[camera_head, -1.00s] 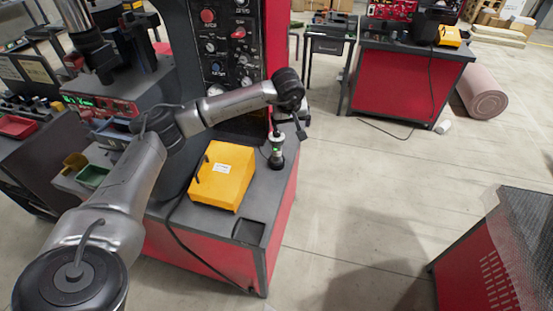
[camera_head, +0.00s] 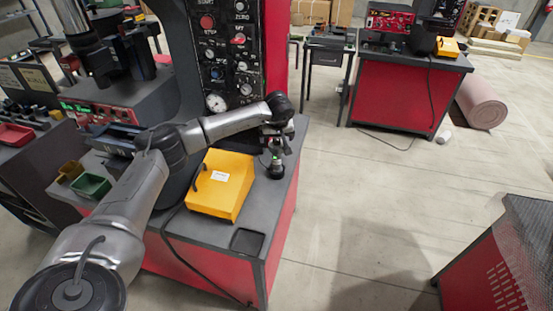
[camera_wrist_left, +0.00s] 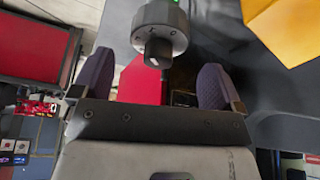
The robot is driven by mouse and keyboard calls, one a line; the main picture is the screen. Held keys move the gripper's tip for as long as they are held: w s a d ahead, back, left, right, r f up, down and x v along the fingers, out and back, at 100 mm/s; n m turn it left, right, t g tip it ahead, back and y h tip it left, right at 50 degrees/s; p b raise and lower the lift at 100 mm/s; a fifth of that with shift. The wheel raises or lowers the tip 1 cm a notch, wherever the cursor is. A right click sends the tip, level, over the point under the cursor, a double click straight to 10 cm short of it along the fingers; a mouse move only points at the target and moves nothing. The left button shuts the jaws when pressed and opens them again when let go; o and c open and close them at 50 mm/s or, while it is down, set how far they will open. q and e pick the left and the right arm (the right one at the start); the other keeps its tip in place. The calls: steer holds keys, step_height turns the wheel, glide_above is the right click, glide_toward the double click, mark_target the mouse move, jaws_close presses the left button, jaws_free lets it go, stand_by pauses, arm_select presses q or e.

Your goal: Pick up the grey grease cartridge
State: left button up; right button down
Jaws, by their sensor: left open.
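The grey grease cartridge (camera_head: 276,169) appears to be the upright cylinder with a small green light and dark base, standing near the right edge of the grey bench top (camera_head: 200,228). In the left wrist view its round grey body and narrower dark stub (camera_wrist_left: 160,30) show at the top centre. My left gripper (camera_head: 276,140) is directly over it, pointing down. Its two fingers (camera_wrist_left: 156,62) are open, one on each side of the stub, with gaps visible on both sides. The gripper hides the cartridge's upper part in the head view. My right gripper is not in view.
A yellow box (camera_head: 222,185) stands just left of the cartridge, with a cable running off the bench. A control panel (camera_head: 228,50) rises behind my left arm. Open floor lies to the right.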

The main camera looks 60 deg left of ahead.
arm_select(q)
glide_above(277, 159)
steer(key=w+a, duration=0.1)
steer(key=a, duration=0.1)
steer(key=shift+a+f+b, duration=0.2)
steer(key=shift+f+b, duration=0.25)
steer(key=shift+f, duration=1.6)
steer(key=c, duration=1.4)
